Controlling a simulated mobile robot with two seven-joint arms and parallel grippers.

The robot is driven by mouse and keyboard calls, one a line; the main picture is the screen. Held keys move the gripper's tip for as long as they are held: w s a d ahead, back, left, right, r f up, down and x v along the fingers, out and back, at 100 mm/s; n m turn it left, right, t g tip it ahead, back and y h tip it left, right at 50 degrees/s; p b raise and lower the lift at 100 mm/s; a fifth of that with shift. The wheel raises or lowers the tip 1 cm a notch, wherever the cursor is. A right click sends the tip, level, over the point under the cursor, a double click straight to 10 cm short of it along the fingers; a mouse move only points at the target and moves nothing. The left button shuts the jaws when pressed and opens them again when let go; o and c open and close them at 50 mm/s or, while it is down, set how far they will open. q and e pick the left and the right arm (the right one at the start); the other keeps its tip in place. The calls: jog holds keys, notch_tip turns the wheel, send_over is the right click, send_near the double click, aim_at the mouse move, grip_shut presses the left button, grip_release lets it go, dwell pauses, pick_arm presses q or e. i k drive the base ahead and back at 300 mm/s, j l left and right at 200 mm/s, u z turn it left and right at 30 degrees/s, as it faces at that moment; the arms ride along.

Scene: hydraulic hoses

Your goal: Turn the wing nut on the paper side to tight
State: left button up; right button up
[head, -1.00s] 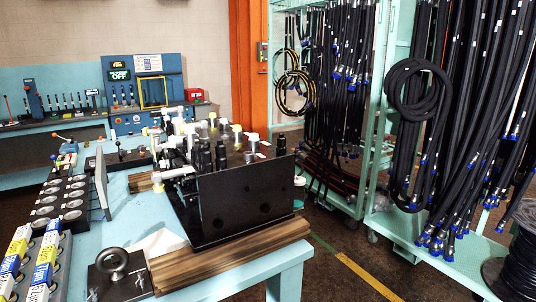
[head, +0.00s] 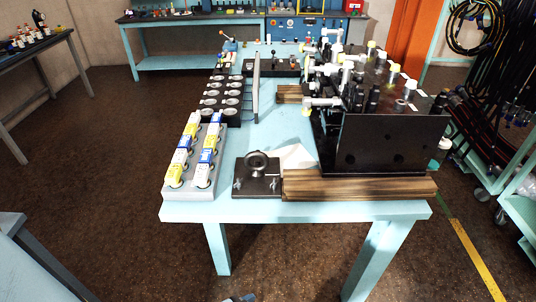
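A black plate (head: 257,188) with a round ring-shaped fitting (head: 257,164) lies at the front edge of the light blue table in the head view. Two small silver wing nuts show on the plate, one at the left (head: 238,184) and one at the right (head: 273,184). A white sheet of paper (head: 298,157) lies behind and to the right of the plate, so the right wing nut is on the paper's side. How tight either nut is cannot be told at this size. Neither of my grippers is clearly in view.
Wooden boards (head: 360,187) carry a large black valve block (head: 385,145) right of the plate. A grey rack (head: 194,165) of yellow, white and blue items stands left, with black round parts (head: 222,98) behind. A grey bench corner (head: 25,260) is at lower left; floor is free around the table.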

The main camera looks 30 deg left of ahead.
aim_at(236, 185)
jog(key=u, duration=1.2)
